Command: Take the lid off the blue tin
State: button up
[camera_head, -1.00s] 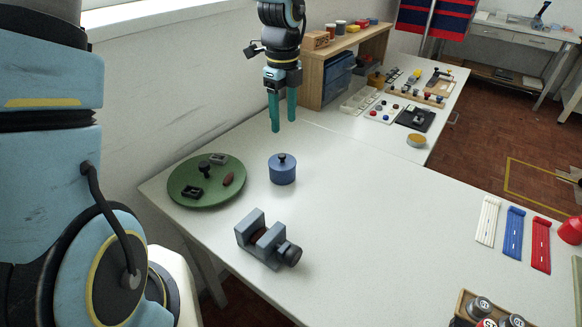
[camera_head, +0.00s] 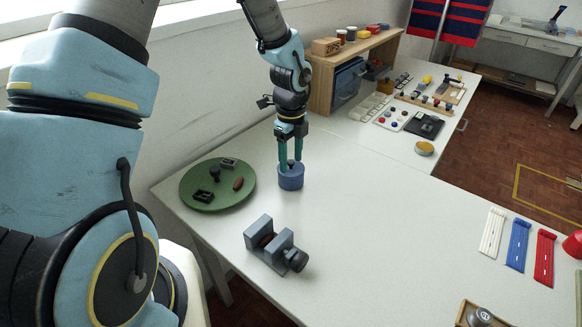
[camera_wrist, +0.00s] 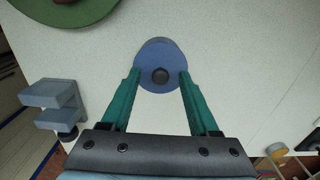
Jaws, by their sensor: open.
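The blue tin (camera_head: 291,181) stands upright on the white table, right of the green plate. Its blue lid (camera_wrist: 161,58) has a dark knob (camera_wrist: 160,76) at its middle and sits on the tin. My gripper (camera_head: 291,164) is directly above the tin, pointing down, with its teal fingers on either side of the knob. In the wrist view my gripper (camera_wrist: 160,76) is open, with visible gaps between each finger and the knob. The tin's lower side is mostly hidden in the wrist view.
A round green plate (camera_head: 218,198) with small dark parts lies left of the tin. A grey vise (camera_head: 275,246) stands in front. White, blue and red strips (camera_head: 518,243) lie at the right. A wooden shelf (camera_head: 322,88) stands behind. The table's middle right is clear.

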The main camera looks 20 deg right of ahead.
grip_shut()
dwell(0.4)
